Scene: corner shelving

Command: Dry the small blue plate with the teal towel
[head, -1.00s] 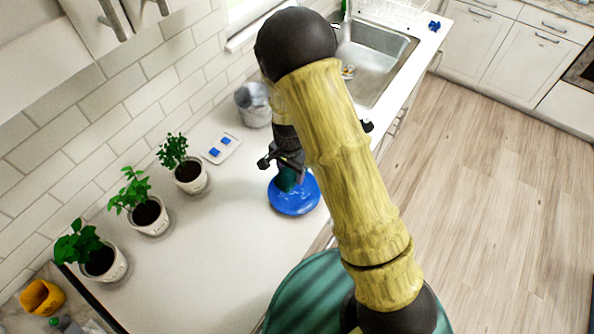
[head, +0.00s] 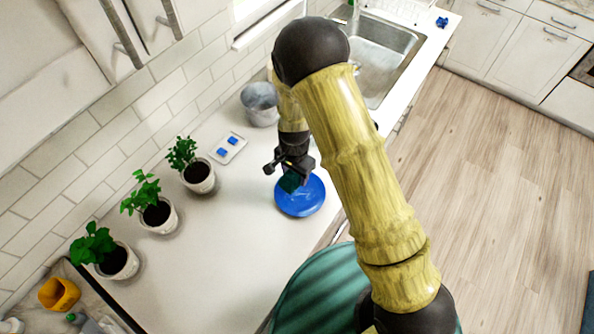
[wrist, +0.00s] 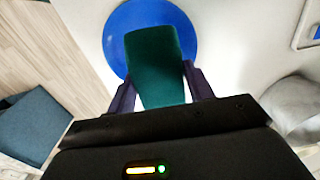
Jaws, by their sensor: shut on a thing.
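The small blue plate (head: 303,200) lies on the white counter, below my gripper (head: 287,178) in the head view. In the wrist view the plate (wrist: 122,22) shows at the top, partly covered by the towel. The teal towel (wrist: 155,62) is held between the two fingers of my gripper (wrist: 160,82) and reaches out over the plate. In the head view the towel (head: 290,182) is a small dark teal patch at the plate's upper left edge. I cannot tell whether the towel touches the plate.
Several potted plants (head: 157,214) stand along the wall to the left. A grey metal bucket (head: 260,105) and a white tray with blue pieces (head: 228,148) are behind the gripper. A sink (head: 385,55) is farther back. The counter left of the plate is clear.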

